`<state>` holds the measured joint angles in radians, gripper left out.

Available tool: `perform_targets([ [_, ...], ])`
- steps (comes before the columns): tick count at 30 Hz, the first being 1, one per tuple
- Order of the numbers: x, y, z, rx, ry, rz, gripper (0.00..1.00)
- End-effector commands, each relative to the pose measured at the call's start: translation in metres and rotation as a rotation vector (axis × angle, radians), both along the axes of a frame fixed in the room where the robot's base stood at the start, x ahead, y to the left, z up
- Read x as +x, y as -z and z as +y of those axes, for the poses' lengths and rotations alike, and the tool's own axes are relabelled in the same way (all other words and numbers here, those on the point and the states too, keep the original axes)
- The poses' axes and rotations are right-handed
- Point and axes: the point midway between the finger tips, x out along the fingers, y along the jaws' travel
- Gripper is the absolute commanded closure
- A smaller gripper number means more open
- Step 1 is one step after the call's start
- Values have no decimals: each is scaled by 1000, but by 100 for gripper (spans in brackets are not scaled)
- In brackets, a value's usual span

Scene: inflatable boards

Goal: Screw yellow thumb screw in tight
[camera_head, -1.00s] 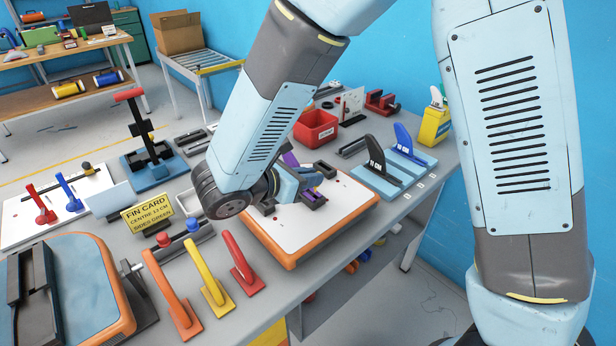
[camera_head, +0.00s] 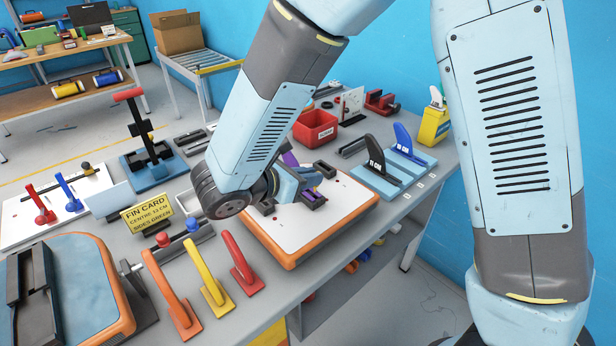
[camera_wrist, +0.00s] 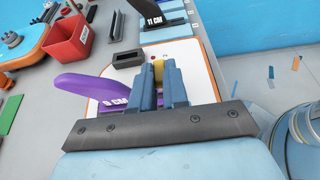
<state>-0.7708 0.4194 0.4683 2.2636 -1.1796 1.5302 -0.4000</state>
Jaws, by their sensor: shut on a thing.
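The yellow thumb screw (camera_wrist: 158,70) shows in the wrist view as a small yellow patch between the tips of my gripper (camera_wrist: 160,78). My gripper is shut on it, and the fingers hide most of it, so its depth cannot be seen. A purple fin (camera_wrist: 85,85) marked 9 CM lies beside the fingers, partly hidden by them. They are over the white board with an orange edge (camera_head: 325,228). In the head view my gripper (camera_head: 283,190) is low over this board, and my arm hides the screw. A black fin box (camera_wrist: 129,59) lies on the board.
A red bin (camera_head: 315,128) stands behind the board. Black and blue fins stand on a blue base (camera_head: 375,180) to the right. Red, yellow and orange-red levers (camera_head: 207,280) and a yellow fin card (camera_head: 147,212) stand at the left front.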

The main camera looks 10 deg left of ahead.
Motion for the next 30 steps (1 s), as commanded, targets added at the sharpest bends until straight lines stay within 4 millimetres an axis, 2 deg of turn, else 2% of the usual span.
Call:
perform_targets([
  [30, 0, 18, 1, -1, -1, 0, 100],
])
